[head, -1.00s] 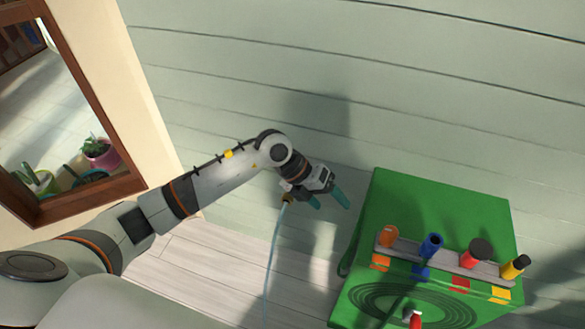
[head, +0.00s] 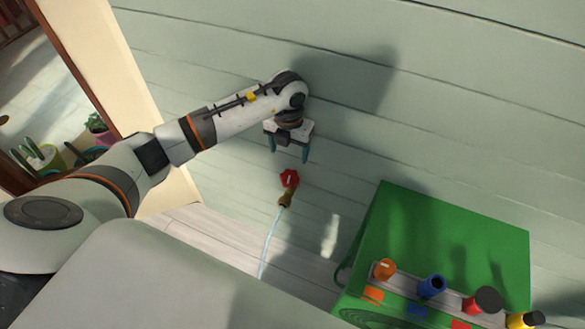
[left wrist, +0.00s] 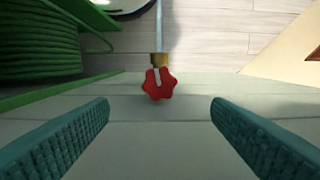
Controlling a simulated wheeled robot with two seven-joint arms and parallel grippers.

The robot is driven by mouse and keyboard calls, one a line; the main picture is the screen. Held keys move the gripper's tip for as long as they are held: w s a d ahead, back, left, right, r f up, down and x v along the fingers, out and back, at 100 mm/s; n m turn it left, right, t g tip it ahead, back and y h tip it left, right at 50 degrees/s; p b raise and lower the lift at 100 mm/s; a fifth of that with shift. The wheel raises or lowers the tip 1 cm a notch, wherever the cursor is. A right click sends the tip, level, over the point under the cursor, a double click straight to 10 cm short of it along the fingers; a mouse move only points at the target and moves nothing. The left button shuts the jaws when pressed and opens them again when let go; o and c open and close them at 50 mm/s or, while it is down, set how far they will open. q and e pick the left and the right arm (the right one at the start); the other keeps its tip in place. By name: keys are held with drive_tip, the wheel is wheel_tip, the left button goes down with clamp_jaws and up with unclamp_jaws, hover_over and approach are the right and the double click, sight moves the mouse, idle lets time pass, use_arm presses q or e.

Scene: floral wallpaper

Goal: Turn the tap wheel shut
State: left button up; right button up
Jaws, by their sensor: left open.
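The red tap wheel (head: 289,179) sits on a brass tap (head: 285,199) at the wall, and a thin stream of water (head: 268,245) runs down from it. My left gripper (head: 290,153) is open and empty, fingers pointing down, a little above the wheel in the head view. In the left wrist view the star-shaped wheel (left wrist: 158,84), with a pale mark on it, lies between the two teal fingers (left wrist: 160,118) and beyond their tips, apart from them. My right gripper is not in view.
A coiled green hose (left wrist: 40,45) shows in the left wrist view. A doorway with potted plants (head: 45,158) is at the left.

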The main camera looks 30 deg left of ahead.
sight(289, 176)
use_arm(q)
wheel_tip(289, 176, down, 11)
drive_tip(key=shift+s+f+b, duration=0.1)
drive_tip(key=shift+b, duration=0.2)
drive_tip(key=c, duration=1)
drive_tip(key=shift+a+m+b, duration=0.1)
drive_tip(key=shift+m+b, duration=0.35)
drive_tip(key=shift+m, duration=1.05)
drive_tip(key=shift+o, duration=0.2)
drive_tip(key=o, duration=1)
drive_tip(key=shift+c, duration=0.2)
